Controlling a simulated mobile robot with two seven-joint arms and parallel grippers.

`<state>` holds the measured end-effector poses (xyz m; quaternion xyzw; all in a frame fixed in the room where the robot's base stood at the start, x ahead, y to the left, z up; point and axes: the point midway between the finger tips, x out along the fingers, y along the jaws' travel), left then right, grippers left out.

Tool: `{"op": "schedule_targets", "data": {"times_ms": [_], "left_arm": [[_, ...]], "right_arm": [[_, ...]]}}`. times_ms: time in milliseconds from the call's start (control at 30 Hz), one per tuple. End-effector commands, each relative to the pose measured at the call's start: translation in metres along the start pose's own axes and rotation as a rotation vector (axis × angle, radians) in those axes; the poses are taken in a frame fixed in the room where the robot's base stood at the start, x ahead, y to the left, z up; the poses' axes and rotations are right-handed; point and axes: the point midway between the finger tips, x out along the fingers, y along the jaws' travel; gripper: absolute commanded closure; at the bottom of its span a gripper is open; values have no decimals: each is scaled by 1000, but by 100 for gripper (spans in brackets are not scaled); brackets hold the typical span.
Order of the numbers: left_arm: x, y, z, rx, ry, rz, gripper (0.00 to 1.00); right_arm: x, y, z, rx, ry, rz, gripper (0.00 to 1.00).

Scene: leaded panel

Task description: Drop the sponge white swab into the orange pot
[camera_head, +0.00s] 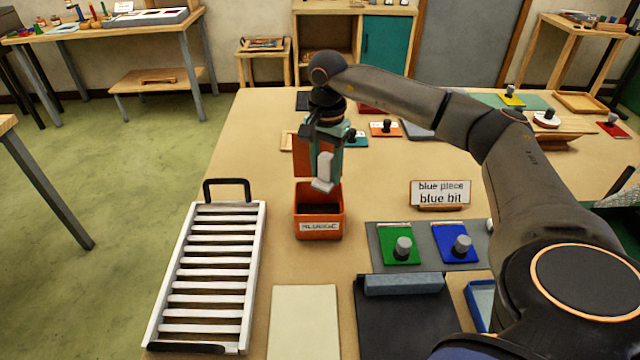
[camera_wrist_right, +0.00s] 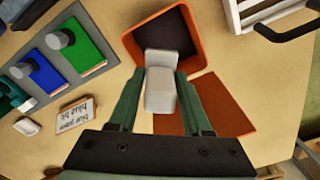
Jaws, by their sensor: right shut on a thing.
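The white swab (camera_head: 324,168) is a pale block with a wider foot at its lower end. My right gripper (camera_head: 325,160) is shut on it and holds it upright above the orange pot (camera_head: 320,228). The swab also shows between the fingers in the right wrist view (camera_wrist_right: 161,92), its far end over the mouth of the pot (camera_wrist_right: 136,45). The pot is open at the top, with a dark inside and a white label in front. An orange panel (camera_wrist_right: 222,105) shows beside the pot in the wrist view. My left gripper is not in view.
A white slatted rack (camera_head: 210,275) with a dark handle lies left of the pot. A green piece (camera_head: 395,254) and a blue piece (camera_head: 450,250) with grey knobs lie to its right. A sign (camera_head: 440,193) reads "blue piece blue bit". A pale sheet (camera_head: 303,315) lies in front.

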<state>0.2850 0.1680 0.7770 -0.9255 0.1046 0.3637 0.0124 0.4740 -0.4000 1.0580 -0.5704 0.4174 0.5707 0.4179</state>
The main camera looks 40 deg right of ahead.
Motion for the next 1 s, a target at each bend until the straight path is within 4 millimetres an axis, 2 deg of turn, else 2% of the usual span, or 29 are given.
{"op": "schedule_targets", "data": {"times_ms": [167,200,500,800,867,1000], "left_arm": [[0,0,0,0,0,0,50],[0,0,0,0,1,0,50],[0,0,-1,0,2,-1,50],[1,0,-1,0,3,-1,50],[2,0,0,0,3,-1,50],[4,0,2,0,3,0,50]], "right_arm": [[0,0,0,0,0,0,100],[0,0,0,0,0,0,49],[0,0,0,-1,0,0,16],[-3,0,0,-1,0,-1,16],[-8,-1,0,-1,0,-3,16],[-30,-1,0,-1,0,-5,16]]}}
